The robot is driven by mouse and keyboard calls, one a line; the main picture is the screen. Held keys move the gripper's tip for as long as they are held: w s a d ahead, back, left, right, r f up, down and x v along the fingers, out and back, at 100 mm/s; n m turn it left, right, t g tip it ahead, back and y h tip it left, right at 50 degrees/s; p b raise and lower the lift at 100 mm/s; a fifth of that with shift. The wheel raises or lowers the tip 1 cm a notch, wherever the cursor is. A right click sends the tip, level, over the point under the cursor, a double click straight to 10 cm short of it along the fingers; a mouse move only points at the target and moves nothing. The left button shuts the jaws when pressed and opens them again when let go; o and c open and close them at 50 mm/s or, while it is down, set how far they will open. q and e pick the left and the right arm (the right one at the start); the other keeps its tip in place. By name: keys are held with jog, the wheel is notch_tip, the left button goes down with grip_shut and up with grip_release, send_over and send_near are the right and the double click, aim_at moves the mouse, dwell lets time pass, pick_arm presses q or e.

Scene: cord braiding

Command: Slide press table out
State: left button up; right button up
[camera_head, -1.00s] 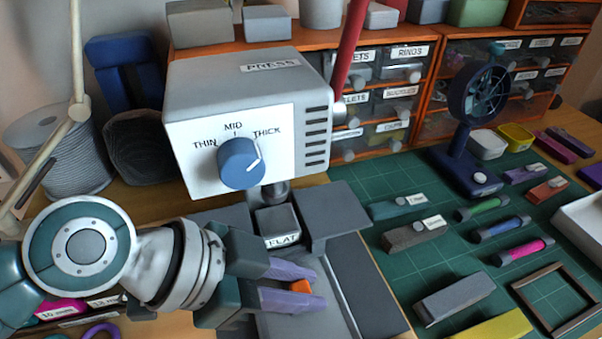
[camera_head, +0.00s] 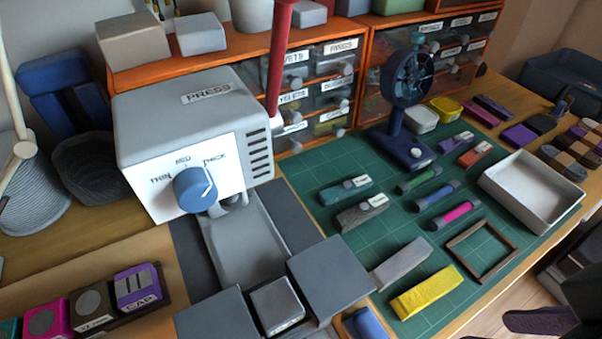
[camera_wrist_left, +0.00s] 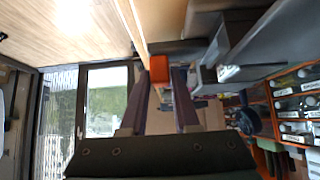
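The white press (camera_head: 185,130) stands at the back left with its blue dial. Its grey press table (camera_head: 247,245) extends forward from under it. A small block (camera_head: 278,305) and two dark grey side blocks sit at its front end, well clear of the press. My left gripper (camera_wrist_left: 160,72) is outside the head view. In the left wrist view its purple fingers are on either side of an orange tab (camera_wrist_left: 158,68) and appear shut on it. Dark purplish shapes at the lower right of the head view may be my right gripper (camera_head: 530,322); its state is unclear.
Coloured cord bundles, a wooden frame (camera_head: 481,250) and a white tray (camera_head: 532,190) lie on or beside the green mat (camera_head: 440,235). A blue fan (camera_head: 405,110) stands behind. Orange drawer units line the back. Labelled coloured blocks stand at the lower left.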

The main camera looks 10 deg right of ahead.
pick_arm(q)
jog(key=o, duration=0.4)
jog(key=p+v, duration=0.2)
jog(key=v, duration=0.8)
jog(key=shift+p, duration=0.3)
